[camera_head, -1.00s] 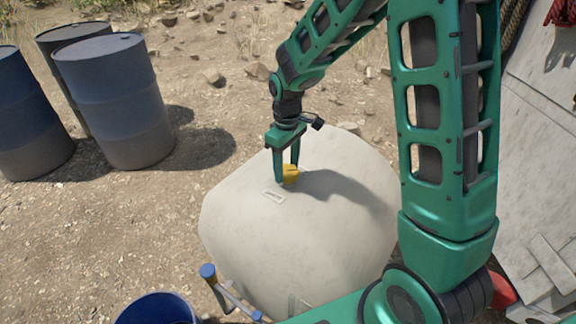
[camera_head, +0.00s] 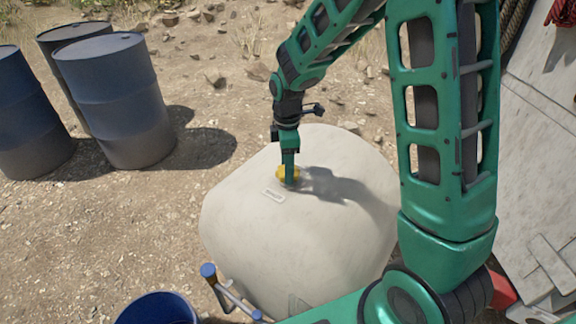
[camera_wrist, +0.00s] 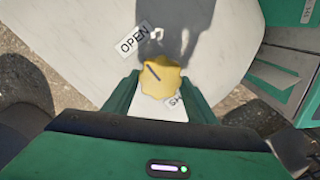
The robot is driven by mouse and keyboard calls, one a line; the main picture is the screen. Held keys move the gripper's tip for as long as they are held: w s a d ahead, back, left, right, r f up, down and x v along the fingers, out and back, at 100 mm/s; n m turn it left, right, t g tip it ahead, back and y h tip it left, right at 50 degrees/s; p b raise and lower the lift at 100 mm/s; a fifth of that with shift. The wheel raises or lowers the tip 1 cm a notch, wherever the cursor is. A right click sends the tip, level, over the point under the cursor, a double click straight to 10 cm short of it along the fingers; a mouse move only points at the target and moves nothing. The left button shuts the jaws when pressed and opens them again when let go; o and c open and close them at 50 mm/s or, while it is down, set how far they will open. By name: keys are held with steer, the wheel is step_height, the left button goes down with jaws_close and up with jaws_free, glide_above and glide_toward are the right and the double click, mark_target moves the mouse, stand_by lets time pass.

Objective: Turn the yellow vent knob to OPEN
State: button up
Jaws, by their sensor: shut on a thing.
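The yellow vent knob (camera_head: 281,171) sits on top of the pale rounded tank (camera_head: 260,240). In the wrist view the knob (camera_wrist: 160,88) has a dark line slanting to the upper left, roughly toward the OPEN label (camera_wrist: 132,41). A second label (camera_wrist: 176,101), partly hidden, shows "SH" at the knob's lower right. My gripper (camera_head: 289,176) points down at the knob. In the wrist view its green fingers (camera_wrist: 160,95) are on either side of the knob, shut on it. In the head view the finger hides part of the knob.
Several blue-grey barrels (camera_head: 115,105) stand on the dirt at the left. A blue bucket (camera_head: 157,309) and a blue-ended metal handle (camera_head: 209,271) are at the tank's lower left. Grey boards (camera_head: 540,150) stand at the right. Open ground lies behind the tank.

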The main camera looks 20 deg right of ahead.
steer(key=shift+w+d+r, duration=0.15)
steer(key=shift+w+d, duration=0.2)
steer(key=o, duration=1.1)
steer(key=shift+c, duration=0.2)
steer(key=shift+s+a, duration=0.1)
steer(key=shift+a, duration=0.05)
step_height(320, 180, up, 11)
steer(key=shift+f, duration=0.2)
